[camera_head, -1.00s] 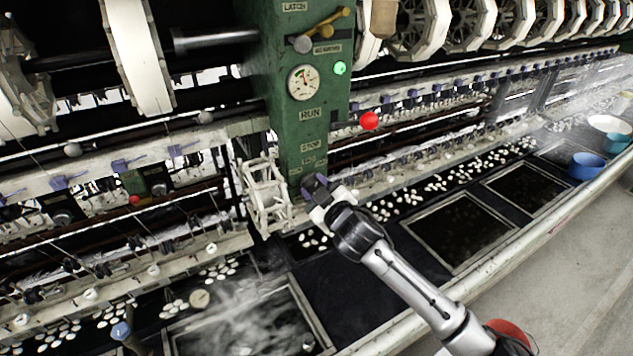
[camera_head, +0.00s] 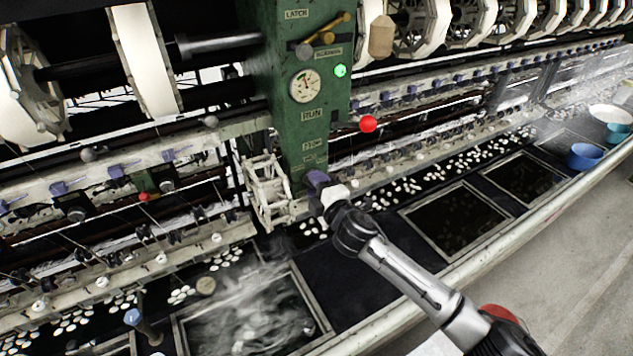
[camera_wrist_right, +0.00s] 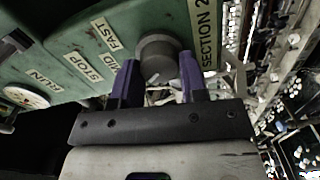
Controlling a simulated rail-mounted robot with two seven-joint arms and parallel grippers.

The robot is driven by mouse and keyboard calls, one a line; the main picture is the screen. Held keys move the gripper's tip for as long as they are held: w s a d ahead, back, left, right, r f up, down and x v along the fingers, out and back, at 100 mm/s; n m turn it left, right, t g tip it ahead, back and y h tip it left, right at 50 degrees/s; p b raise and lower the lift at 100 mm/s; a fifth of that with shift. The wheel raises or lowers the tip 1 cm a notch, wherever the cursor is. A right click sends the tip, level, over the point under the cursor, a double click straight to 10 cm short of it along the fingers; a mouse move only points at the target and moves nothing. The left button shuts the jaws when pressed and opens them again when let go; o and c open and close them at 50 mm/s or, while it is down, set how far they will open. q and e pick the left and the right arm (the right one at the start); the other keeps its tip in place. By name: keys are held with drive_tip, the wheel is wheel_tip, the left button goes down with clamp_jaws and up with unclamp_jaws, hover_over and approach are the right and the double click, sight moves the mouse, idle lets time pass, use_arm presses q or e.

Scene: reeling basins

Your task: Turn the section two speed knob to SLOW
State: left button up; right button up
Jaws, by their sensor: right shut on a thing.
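The section two speed knob (camera_wrist_right: 158,52) is a round grey knob on the sloped green panel. It sits beside a "SECTION 2" label (camera_wrist_right: 209,38), with "FAST" (camera_wrist_right: 106,33) and "MID" (camera_wrist_right: 108,63) labels on its left. No SLOW label can be read; the fingers and gripper body cover part of the panel. My right gripper (camera_wrist_right: 158,72) has its two purple fingers on either side of the knob, shut on it. In the head view my right gripper (camera_head: 317,183) is at the foot of the green post (camera_head: 310,135), where the knob itself is hidden. My left gripper is not in view.
A pressure gauge (camera_head: 305,86), a green lamp (camera_head: 340,71) and a red ball (camera_head: 368,124) are on or near the post above. A white reel frame (camera_head: 268,190) stands close to the left of the gripper. Dark water basins (camera_head: 462,255) lie below.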

drive_tip(key=shift+n, duration=0.6)
drive_tip(key=shift+n+p, duration=0.3)
drive_tip(key=o, duration=0.9)
drive_tip(key=shift+s, duration=0.15)
drive_tip(key=b+v, duration=0.2)
drive_tip(key=v, duration=1.1)
drive_tip(key=shift+s+d, duration=0.2)
drive_tip(key=shift+d, duration=0.05)
